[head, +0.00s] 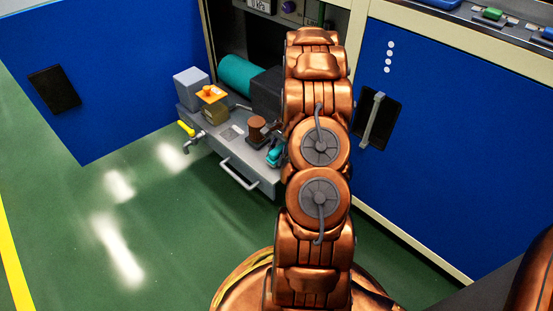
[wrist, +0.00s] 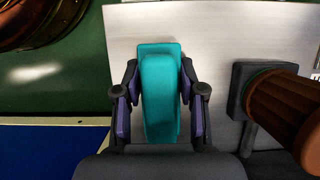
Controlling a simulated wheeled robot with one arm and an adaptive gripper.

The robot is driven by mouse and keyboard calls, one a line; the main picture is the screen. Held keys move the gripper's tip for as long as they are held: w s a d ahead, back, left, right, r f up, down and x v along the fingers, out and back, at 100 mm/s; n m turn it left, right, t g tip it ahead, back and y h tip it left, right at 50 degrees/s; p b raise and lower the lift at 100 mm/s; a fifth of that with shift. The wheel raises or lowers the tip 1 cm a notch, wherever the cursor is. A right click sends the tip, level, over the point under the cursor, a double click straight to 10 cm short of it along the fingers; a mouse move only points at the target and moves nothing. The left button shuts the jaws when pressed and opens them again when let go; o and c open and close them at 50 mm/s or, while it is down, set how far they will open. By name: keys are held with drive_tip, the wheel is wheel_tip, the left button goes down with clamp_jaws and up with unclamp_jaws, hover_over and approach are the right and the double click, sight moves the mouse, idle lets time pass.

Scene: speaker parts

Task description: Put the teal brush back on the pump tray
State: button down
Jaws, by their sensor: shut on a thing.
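The teal brush (wrist: 158,95) is between the two fingers of my gripper (wrist: 158,110) in the wrist view, and the fingers are shut on it. The brush lies over the light grey plate of the pump tray (wrist: 215,30); I cannot tell whether it touches the plate. In the head view the brush is a small teal shape (head: 274,155) at the right end of the tray, just left of my arm. The pump tray (head: 205,140) is pulled out of the cabinet and carries several parts. My arm hides my gripper for the most part in the head view.
A copper-brown ribbed cylinder (wrist: 285,110) on a dark base stands close right of my gripper. On the tray are a large teal cylinder (head: 240,75), a black block (head: 267,92) and a grey box (head: 190,88). An open blue door (head: 95,70) stands left. Green floor in front is clear.

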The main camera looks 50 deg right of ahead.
drive_tip(key=shift+f, duration=0.1)
drive_tip(key=c, duration=0.7)
unclamp_jaws()
drive_tip(key=shift+f, duration=0.1)
